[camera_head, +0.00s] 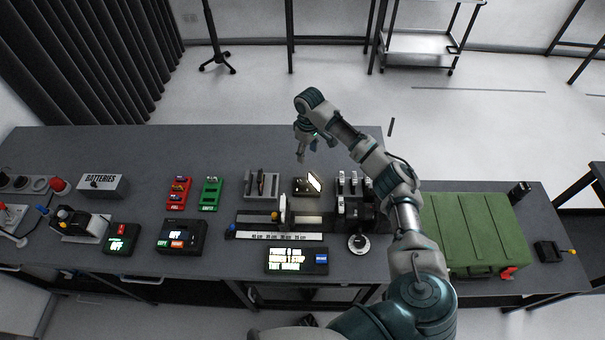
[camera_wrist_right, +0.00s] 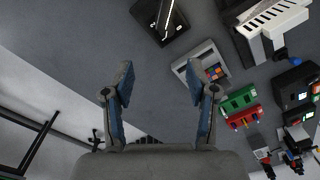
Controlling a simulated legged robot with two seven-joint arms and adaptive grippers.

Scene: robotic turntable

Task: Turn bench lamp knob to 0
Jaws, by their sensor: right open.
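A small dark box with a brightly lit panel (camera_head: 309,185), seemingly the bench lamp, stands near the middle of the bench. In the right wrist view a dark box with a bright strip (camera_wrist_right: 163,20), seemingly the same lamp, is cut by the top edge. I cannot make out its knob in either view. My right gripper (camera_head: 306,154) hangs above the bench behind the lamp, apart from it. In the right wrist view its two fingers (camera_wrist_right: 160,82) are spread with nothing between them. My left gripper does not show.
A grey tray (camera_head: 262,184) stands left of the lamp, with green (camera_head: 211,193) and red (camera_head: 178,193) holders farther left. A ruler slider (camera_head: 278,236) lies in front. A green case (camera_head: 475,230) stands at the right. The back strip of the bench is clear.

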